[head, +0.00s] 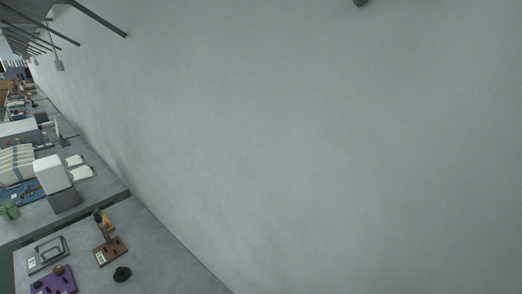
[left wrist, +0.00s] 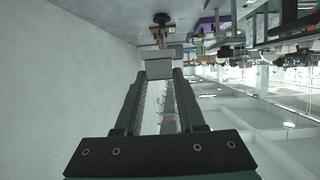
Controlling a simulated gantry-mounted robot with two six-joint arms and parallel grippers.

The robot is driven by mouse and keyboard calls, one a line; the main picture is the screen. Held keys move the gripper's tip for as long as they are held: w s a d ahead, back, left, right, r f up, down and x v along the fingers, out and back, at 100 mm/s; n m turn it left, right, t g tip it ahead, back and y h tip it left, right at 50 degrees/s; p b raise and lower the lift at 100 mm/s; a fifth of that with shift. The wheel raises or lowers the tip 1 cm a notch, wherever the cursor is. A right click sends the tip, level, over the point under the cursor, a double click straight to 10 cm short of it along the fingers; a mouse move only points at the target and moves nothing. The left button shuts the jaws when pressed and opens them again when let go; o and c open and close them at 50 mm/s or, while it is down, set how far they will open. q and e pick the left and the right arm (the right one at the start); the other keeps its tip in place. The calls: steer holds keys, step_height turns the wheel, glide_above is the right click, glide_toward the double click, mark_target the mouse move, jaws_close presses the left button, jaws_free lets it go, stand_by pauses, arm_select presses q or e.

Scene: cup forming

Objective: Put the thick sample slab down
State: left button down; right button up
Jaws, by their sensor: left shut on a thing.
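In the left wrist view my left gripper (left wrist: 160,76) reaches away from the camera, with its two dark fingers running to the far end. A pale grey block (left wrist: 159,69), which looks like the thick sample slab, sits between the fingertips, and the gripper is shut on it. It is held in the air; its far side is hidden. The head view shows neither gripper nor the slab. My right gripper is in neither view.
The head view is mostly a bare grey wall (head: 320,150). At its lower left, a purple board (head: 54,281), a brown board (head: 110,251) and a small black object (head: 122,274) lie on a grey surface. The left wrist view is upside down, with ceiling lights (left wrist: 289,124) low.

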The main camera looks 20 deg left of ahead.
arm_select(q)
steer(key=d+f+m+t+h+b, duration=0.1)
steer(key=d+f+m+t+b, duration=0.2)
steer(key=d+f, duration=0.55)
steer(key=s+d+m+t+h+b, duration=0.2)
steer(key=s+d+m+h+b, duration=0.1)
steer(key=d, duration=0.5)
steer(key=s+d+m+t+h+b, duration=0.2)
steer(key=s+d+b, duration=0.1)
steer(key=d, duration=0.4)
step_height(320, 180, up, 32)
steer(key=p, duration=3.4)
steer(key=shift+w+f+m, duration=0.2)
steer(key=shift+w+m, duration=0.05)
steer(key=shift+m, duration=0.05)
